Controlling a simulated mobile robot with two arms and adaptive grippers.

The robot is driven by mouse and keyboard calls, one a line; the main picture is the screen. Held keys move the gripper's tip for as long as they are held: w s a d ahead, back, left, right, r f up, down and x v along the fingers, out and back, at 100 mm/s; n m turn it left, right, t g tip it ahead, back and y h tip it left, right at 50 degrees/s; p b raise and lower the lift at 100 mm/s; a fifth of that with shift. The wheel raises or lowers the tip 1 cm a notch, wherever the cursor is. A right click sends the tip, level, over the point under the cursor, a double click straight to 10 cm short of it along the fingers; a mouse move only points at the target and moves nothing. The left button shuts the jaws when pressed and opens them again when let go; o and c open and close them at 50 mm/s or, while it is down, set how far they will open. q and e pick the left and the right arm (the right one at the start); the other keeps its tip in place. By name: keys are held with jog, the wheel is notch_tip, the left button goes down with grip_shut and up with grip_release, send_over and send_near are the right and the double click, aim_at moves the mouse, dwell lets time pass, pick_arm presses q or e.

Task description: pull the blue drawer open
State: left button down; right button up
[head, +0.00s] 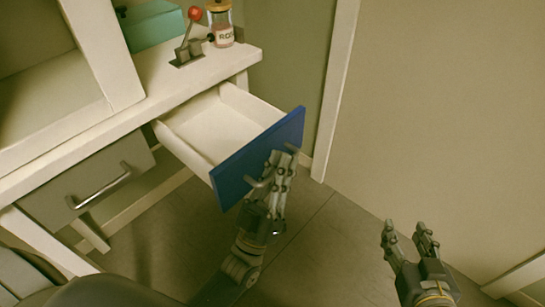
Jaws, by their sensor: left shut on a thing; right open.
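The blue drawer (232,178) stands pulled out from under the white desk, and its white inside shows empty. My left gripper (279,163) is at the front of its blue panel, shut on the drawer's handle (258,183), which the fingers partly cover. My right gripper (409,232) is open and empty, low at the right, apart from the drawer.
A grey drawer (87,190) with a metal handle is shut at the left. On the desk (155,83) stand a lever with a red knob (194,14), a labelled jar (221,27) and a teal box (153,24). The floor right of the drawer is clear up to the wall.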

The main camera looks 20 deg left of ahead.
pick_arm(q)
jog(key=shift+d+f, duration=0.1)
jog(key=c, duration=2)
grip_release()
jog(key=shift+o, duration=0.2)
jog(key=v, duration=1.2)
jog(key=shift+s, duration=0.15)
